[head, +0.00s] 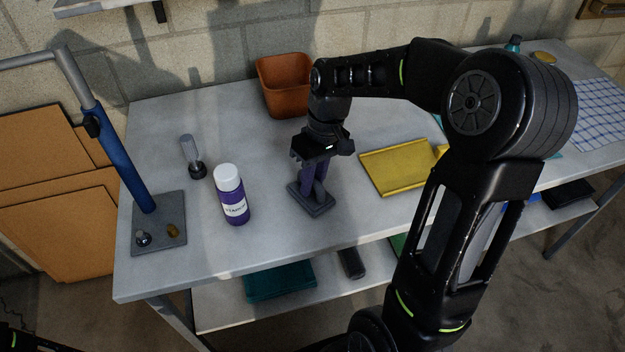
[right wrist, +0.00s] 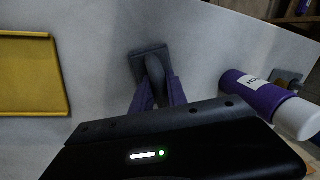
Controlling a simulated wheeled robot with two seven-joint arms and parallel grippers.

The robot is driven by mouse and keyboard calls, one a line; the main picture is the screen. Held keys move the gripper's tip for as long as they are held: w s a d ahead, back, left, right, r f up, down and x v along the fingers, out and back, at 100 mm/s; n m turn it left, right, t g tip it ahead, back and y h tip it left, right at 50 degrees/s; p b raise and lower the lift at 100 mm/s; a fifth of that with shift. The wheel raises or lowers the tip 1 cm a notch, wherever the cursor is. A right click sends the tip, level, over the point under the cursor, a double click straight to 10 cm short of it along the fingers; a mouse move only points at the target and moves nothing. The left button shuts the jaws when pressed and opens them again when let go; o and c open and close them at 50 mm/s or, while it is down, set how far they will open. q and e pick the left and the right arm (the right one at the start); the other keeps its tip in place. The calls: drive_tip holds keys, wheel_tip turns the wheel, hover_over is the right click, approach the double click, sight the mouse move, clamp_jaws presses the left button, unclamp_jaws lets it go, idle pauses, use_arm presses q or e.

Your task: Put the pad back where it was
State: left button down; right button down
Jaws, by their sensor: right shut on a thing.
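The pad (head: 318,207) is a dark grey rectangular block with a looped handle on top. It is at the middle of the table, flat on the top or just above it; I cannot tell which. My right gripper (head: 315,183) points down over it, with its purplish fingers shut on the handle. In the right wrist view the pad (right wrist: 148,60) shows beyond the fingers (right wrist: 157,95), its handle between them. My left gripper is not in view; only a dark piece of my body shows at the lower left corner.
A terracotta pot (head: 283,86) is behind. A yellow tray (head: 398,168) lies right. A blue-handled stand (head: 160,240) is at the left edge.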

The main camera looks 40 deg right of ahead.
drive_tip(key=shift+f, duration=0.2)
drive_tip(key=c, duration=1.3)
unclamp_jaws()
drive_tip(key=r, duration=0.4)
drive_tip(key=d+r, duration=0.1)
drive_tip(key=r, duration=0.3)
drive_tip(key=d+r, duration=0.1)
drive_tip(key=r, duration=0.3)
drive_tip(key=shift+d, duration=0.2)
